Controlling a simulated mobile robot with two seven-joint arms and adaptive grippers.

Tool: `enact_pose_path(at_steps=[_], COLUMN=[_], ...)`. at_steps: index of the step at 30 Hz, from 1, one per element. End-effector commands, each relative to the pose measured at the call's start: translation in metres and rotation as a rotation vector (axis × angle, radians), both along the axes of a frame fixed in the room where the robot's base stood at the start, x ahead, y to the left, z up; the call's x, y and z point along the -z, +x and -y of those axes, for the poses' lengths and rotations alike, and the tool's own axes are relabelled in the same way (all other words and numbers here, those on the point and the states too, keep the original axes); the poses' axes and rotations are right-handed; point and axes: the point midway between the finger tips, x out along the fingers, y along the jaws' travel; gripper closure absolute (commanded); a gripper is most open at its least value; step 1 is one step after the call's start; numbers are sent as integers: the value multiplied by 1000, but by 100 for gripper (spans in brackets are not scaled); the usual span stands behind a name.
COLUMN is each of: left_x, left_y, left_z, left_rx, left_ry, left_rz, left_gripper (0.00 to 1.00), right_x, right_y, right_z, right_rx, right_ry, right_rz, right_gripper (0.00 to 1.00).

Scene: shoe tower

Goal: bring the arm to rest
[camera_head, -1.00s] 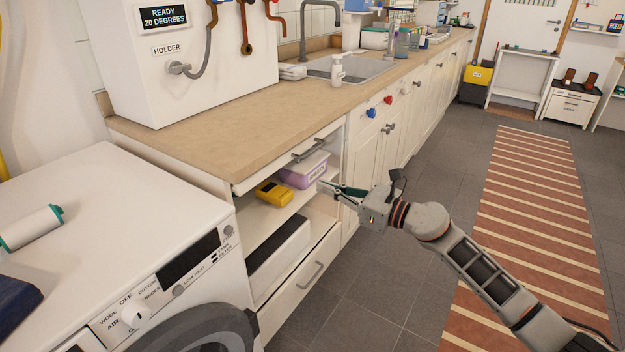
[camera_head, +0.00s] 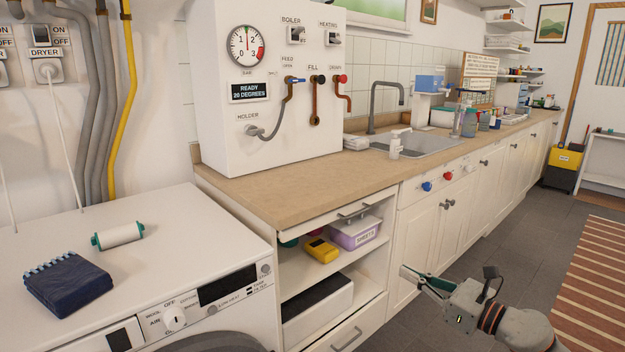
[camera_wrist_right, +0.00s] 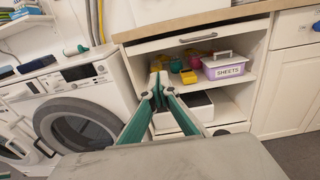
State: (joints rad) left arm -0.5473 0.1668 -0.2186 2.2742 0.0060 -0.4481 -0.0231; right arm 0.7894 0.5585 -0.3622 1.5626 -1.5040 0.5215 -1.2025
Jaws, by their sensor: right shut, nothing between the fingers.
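My right arm comes in from the lower right in the head view. Its gripper (camera_head: 424,280) hangs in front of the white cabinet doors, to the right of the open shelf and apart from it. In the right wrist view the two green-padded fingers (camera_wrist_right: 159,88) are shut with nothing between them. They point toward the open shelf, and I see no contact with it. My left gripper is in neither view.
The open shelf (camera_head: 292,286) holds a purple SHEETS box (camera_head: 354,235) and a yellow item (camera_head: 321,250).

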Motion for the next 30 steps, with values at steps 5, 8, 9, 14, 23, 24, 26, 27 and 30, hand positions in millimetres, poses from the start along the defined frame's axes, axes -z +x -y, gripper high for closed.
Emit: enact_pose_path(at_steps=[5,8,9,14,23,24,26,27,30], left_x=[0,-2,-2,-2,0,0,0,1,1], left_y=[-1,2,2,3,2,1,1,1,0], left_z=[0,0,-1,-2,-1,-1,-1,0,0], left_rx=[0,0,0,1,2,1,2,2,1], left_ry=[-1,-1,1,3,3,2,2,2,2], left_rz=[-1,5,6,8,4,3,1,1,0], left_gripper=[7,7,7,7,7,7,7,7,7], right_x=[17,32,38,67,146,158,175,186,213], right_y=[-12,-30,-37,-72,-174,-190,-214,-232,-277], right_z=[17,14,14,12,22,24,27,29,32], right_rx=[20,31,37,71,239,273,330,371,486], right_ry=[31,147,195,412,995,1077,1197,1275,1469], right_rz=[-49,-122,-152,-300,-738,-802,-897,-961,-1116], right_gripper=[100,100,100,100,100,100,100,100,100])
